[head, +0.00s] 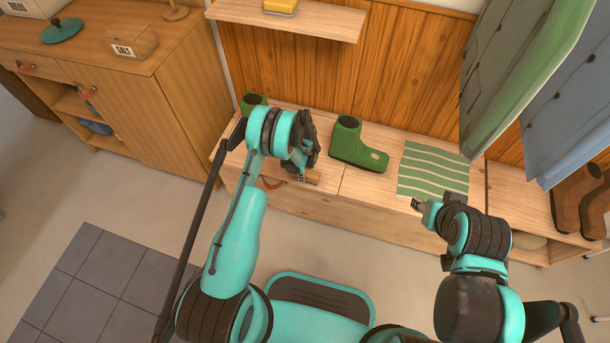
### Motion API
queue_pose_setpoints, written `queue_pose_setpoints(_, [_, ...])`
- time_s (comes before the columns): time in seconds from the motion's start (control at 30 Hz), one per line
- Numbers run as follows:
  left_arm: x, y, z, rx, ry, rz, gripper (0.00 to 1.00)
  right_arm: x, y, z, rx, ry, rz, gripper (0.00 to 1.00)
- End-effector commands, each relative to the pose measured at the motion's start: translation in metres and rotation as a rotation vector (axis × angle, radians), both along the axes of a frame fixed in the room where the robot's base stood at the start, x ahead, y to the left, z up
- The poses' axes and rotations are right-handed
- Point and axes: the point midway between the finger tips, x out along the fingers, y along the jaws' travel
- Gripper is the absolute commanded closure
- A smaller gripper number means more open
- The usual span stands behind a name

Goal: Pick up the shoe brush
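A small wooden block-like thing, probably the shoe brush (314,177), shows at the front edge of the bench, just right of my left gripper. My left gripper (301,177) points down at the bench top, its fingertips close beside or touching this thing. The dark wrist and hand hide part of both, so I cannot tell whether the fingers hold it. My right gripper (416,204) is over the bench front, near the striped mat's lower edge. It is small in view, and its finger opening is unclear.
The bench (372,205) bears a green boot (352,146), another green boot (254,101) partly behind my arm, and a green striped mat (433,170). Brown boots (577,203) stand at right. Coats (520,75) hang above. A shelf (325,22) holds a yellow item (281,5).

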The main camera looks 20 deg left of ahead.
Motion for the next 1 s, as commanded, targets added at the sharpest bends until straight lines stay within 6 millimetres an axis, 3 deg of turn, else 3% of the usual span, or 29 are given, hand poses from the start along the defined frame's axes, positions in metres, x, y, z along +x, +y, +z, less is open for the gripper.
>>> queue_pose_setpoints(0.03, [0.0, 0.0, 0.0, 0.0, 0.0, 0.0, 0.77, 0.0, 0.0, 0.0, 0.0, 0.0, 0.0, 0.6])
queue_pose_setpoints(0.1, [0.0, 0.0, 0.0, 0.0, 0.0, 0.0, 0.9, 0.0, 0.0, 0.0, 0.0, 0.0, 0.0, 0.6])
queue_pose_setpoints(0.47, [0.0, 0.0, 0.004, 0.0, 0.0, 0.0, 0.91, 0.0, 0.0, 0.002, 0.0, 0.0, 0.0, 0.6])
queue_pose_setpoints(0.67, [0.0, 0.0, 0.027, 0.0, 0.0, 0.0, 0.91, 0.0, 0.0, 0.015, 0.0, 0.0, 0.0, 0.6])
queue_pose_setpoints(0.77, [0.0, 0.0, 0.048, 0.0, 0.0, 0.0, 0.91, 0.0, 0.0, 0.025, 0.0, 0.0, 0.0, 0.6])
queue_pose_setpoints(1.0, [0.001, -0.059, 0.08, 0.0, 0.0, -0.005, 0.91, 0.0, 0.0, 0.045, 0.0, 0.0, 0.0, 0.6])
